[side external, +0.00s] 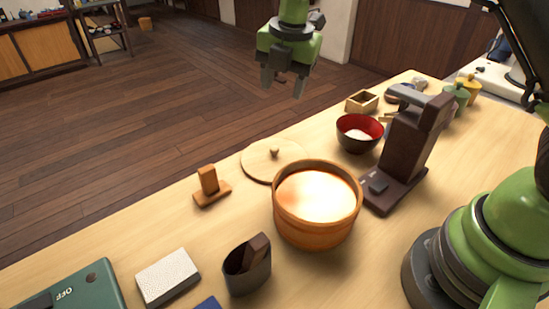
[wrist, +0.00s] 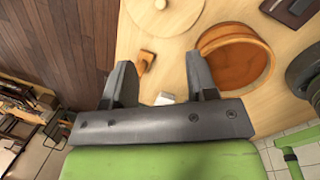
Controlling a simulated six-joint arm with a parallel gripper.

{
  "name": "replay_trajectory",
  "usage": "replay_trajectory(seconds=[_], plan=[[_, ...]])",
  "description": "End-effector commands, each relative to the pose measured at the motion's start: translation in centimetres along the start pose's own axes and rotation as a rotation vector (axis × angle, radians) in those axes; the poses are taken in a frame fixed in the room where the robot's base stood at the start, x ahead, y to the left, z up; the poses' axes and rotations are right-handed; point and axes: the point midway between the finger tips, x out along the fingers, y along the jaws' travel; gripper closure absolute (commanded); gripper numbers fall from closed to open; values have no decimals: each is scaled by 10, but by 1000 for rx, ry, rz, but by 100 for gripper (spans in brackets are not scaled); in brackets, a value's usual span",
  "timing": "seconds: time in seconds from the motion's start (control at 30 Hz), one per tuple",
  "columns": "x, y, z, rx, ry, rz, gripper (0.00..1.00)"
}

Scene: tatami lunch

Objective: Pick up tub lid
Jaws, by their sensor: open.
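The tub lid (side external: 257,165) is a round, pale wooden disc with a small knob on top. In the wrist view the lid (wrist: 165,18) is at the top edge, partly cut off. My gripper (side external: 283,89) is open and empty, high above the table's far edge and apart from the lid. In the wrist view my two fingers (wrist: 160,65) are spread, with the lid beyond them.
A small wooden stand (side external: 211,187) is left of the lid. A red-lined bowl (side external: 358,134) and a dark brown press-like device (side external: 408,150) are to the right. A dark oval holder (side external: 248,272), a white-topped block (side external: 168,277) and a green case (side external: 80,290) lie nearer the front.

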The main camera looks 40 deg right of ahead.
Motion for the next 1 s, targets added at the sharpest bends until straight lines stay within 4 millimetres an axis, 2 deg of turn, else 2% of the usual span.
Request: replay_trajectory(seconds=[0.03,0.1,0.2,0.3,0.53,0.77,1.0], plan=[[21,4,0,-112,4,-28,48],[42,8,1,-257,6,-54,48],[62,10,1,-398,13,-78,48],[74,11,1,-471,18,-91,48],[108,8,1,-489,20,-94,48],[128,5,1,-488,19,-93,48],[163,0,0,-485,19,-93,48]])
